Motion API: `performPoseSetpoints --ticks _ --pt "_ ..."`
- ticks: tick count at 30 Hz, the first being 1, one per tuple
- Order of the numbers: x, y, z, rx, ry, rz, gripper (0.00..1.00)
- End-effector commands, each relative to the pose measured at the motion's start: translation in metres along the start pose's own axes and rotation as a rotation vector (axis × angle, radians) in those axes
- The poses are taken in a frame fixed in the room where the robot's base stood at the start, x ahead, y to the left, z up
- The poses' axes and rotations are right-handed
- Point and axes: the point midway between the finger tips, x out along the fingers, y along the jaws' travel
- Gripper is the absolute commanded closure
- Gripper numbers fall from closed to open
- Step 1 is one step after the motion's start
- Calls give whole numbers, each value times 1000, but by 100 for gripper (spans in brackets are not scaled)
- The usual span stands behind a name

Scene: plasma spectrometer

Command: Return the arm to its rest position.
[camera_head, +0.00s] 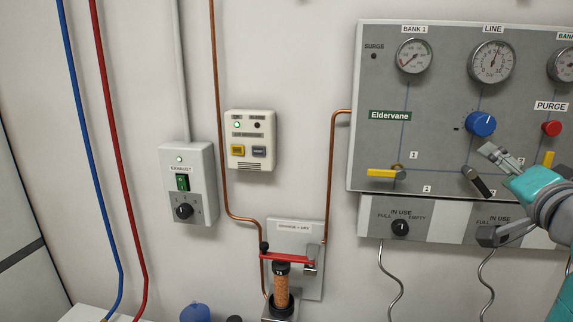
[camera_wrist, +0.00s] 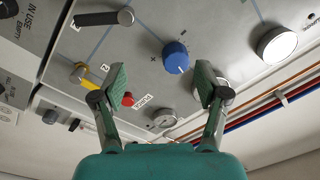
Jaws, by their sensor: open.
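My gripper (camera_head: 499,158) is at the right of the head view, in front of the grey gas panel (camera_head: 437,136). It is open, and nothing shows between its fingers. In the wrist view my gripper (camera_wrist: 160,84) has its two green-padded fingers spread, with the panel beyond them. The blue knob (camera_wrist: 176,57) shows between and beyond the fingertips; in the head view the blue knob (camera_head: 481,124) is just above the gripper. A black-handled valve (camera_head: 476,181) is just below and left of the fingers. Whether the fingers touch the panel is hard to tell.
Gauges (camera_head: 414,57), a yellow valve handle (camera_head: 381,173) and a red button (camera_head: 551,128) are on the panel. Left of it are a copper pipe (camera_head: 331,180), a red-levered bracket (camera_head: 285,258), an alarm box (camera_head: 250,140) and an exhaust switch box (camera_head: 188,185).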

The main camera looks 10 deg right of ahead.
Motion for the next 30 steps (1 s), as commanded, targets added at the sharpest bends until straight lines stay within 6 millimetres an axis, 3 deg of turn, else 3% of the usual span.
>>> performPoseSetpoints --ticks 1,7,14,23,30 --pt "3 11 19 -1 -16 5 26" --pt "7 46 82 -31 -44 6 26" --pt "-3 84 155 -76 -76 10 26" --pt "-39 128 243 -151 -118 17 26" --pt "-84 159 305 -224 -154 20 26"
